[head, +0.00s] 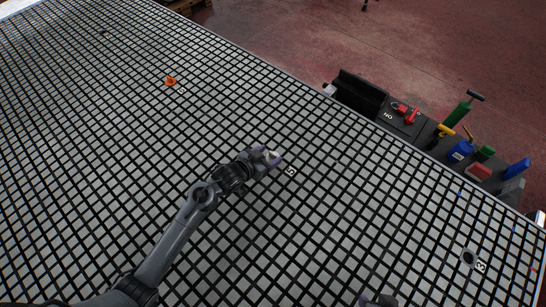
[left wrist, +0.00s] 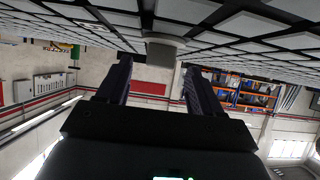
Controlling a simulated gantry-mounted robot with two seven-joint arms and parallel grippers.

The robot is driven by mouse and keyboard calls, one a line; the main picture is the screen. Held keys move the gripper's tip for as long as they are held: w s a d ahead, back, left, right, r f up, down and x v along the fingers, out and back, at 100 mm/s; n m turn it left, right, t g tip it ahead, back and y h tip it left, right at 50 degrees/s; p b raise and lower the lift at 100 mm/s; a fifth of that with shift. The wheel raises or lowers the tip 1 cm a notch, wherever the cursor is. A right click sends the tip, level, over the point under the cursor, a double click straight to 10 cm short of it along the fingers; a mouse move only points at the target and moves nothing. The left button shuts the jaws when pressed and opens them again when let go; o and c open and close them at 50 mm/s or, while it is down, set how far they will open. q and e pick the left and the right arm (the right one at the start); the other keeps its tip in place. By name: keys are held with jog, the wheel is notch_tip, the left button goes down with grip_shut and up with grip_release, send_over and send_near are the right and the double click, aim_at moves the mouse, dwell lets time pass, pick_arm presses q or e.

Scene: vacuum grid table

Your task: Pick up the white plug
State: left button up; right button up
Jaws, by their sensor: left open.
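The white plug (head: 273,155) stands on the grid table near the painted number 5, partly hidden by my left gripper (head: 270,158). In the left wrist view, which is upside down, the plug (left wrist: 162,52) shows as a short pale cylinder with a wider rim at the table. My left gripper (left wrist: 157,68) is open, its two dark purple fingers on either side of the plug's line. I see a gap to each finger. My right gripper (head: 378,300) shows only as a small part at the bottom edge, so its jaws are unclear.
The black and grey grid table (head: 110,150) is mostly clear. An orange piece (head: 171,81) lies at the upper left, and a dark ring-like piece (head: 468,258) lies by the number 3 at right. A tool cart (head: 425,125) stands beyond the table's far edge.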

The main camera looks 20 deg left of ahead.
pick_arm(q)
jog(key=shift+w+d+f, duration=0.15)
jog(key=shift+w+f, duration=0.05)
jog(key=shift+w, duration=0.1)
pick_arm(e)
jog(key=shift+f, duration=0.1)
pick_arm(q)
jog(key=c, duration=1.1)
pick_arm(e)
jog(key=shift+d, duration=0.1)
pick_arm(q)
jog(key=shift+r, duration=0.15)
